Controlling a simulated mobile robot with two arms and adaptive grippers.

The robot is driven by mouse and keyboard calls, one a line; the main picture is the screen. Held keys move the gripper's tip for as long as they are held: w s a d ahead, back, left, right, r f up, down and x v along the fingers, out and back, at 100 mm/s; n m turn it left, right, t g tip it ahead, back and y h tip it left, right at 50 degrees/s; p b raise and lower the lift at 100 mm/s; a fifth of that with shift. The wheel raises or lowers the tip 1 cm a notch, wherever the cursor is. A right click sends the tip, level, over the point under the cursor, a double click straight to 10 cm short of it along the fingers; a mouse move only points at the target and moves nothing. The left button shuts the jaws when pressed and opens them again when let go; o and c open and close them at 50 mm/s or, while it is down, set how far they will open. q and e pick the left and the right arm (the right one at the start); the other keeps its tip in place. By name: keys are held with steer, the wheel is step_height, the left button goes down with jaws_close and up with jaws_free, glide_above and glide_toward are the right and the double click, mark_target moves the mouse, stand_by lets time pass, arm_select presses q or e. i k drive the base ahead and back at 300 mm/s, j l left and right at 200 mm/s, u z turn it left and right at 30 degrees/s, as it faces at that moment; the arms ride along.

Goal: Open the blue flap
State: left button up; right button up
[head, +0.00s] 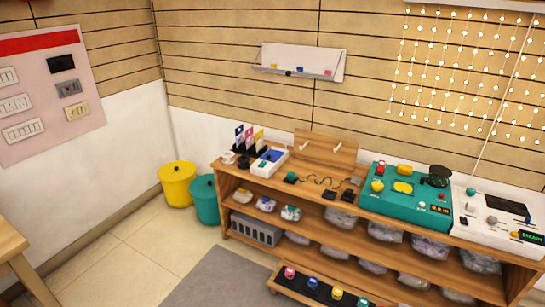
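A white box (264,167) with a blue panel (272,156) on its top stands on the left part of the wooden shelf unit's top. The blue panel may be the blue flap; it looks flat, but it is too small to tell whether it is shut. Neither of my grippers is in view.
The shelf unit (340,214) stands along the back wall. A teal console (404,208) and a white console (480,220) are on its right. Small flags (249,138) stand at its left end. Yellow (177,185) and teal bins (205,202) stand left of it.

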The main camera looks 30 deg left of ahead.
mark_target(272, 153)
steer(key=i+j+u, duration=0.3)
steer(key=i+j, duration=0.55)
steer(key=j, duration=0.15)
